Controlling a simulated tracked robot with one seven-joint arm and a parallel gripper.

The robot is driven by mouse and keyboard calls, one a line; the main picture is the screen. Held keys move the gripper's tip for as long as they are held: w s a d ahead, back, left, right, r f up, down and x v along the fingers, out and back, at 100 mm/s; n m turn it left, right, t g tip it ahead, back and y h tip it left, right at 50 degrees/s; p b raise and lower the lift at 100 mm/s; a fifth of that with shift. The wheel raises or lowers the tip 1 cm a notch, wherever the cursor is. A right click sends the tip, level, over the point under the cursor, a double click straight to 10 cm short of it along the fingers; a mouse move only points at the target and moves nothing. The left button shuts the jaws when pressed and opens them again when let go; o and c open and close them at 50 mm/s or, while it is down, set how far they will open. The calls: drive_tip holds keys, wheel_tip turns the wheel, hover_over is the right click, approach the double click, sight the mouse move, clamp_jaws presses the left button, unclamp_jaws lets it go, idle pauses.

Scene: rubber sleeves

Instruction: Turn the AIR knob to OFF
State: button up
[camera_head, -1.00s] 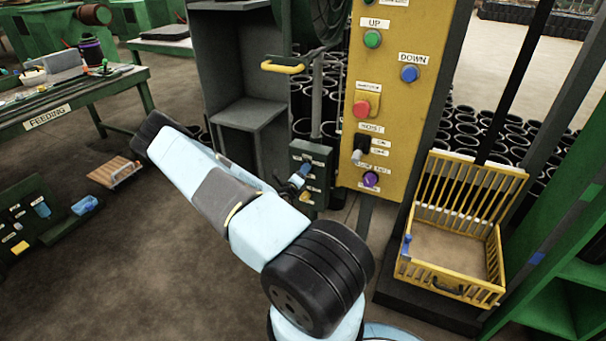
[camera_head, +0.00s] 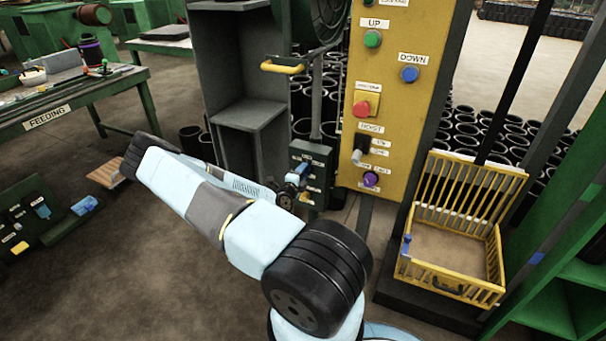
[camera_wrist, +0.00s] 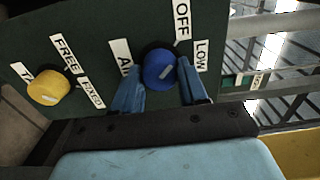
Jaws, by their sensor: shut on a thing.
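The AIR knob (camera_wrist: 157,66) is a round blue knob on a dark green panel (camera_wrist: 100,22) in the wrist view. A short pale mark slants across the right part of its face. An OFF label (camera_wrist: 182,20) is above and right of it, a LOW label (camera_wrist: 201,56) is to its right, and a label starting "AI" (camera_wrist: 122,57) is to its left, partly hidden by a finger. My gripper (camera_wrist: 161,70) has its blue fingers on either side of the knob and is shut on it. In the head view the gripper (camera_head: 293,190) is at the small panel box (camera_head: 318,157), largely hiding the knob.
A yellow knob (camera_wrist: 48,86) with FREE and FIXED labels sits left on the same panel. In the head view, a yellow hoist panel (camera_head: 407,90) with buttons stands just right of the box. A yellow basket (camera_head: 440,272) is farther right. Open floor (camera_head: 130,270) lies left.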

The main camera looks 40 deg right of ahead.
drive_tip(key=shift+w+a+f, duration=0.1)
drive_tip(key=shift+a+f, duration=0.05)
drive_tip(key=shift+f, duration=0.05)
drive_tip(key=o, duration=1.1)
drive_tip(key=shift+r, duration=0.1)
drive_tip(key=shift+c, duration=0.2)
drive_tip(key=v, duration=1.3)
drive_tip(key=shift+a, duration=0.3)
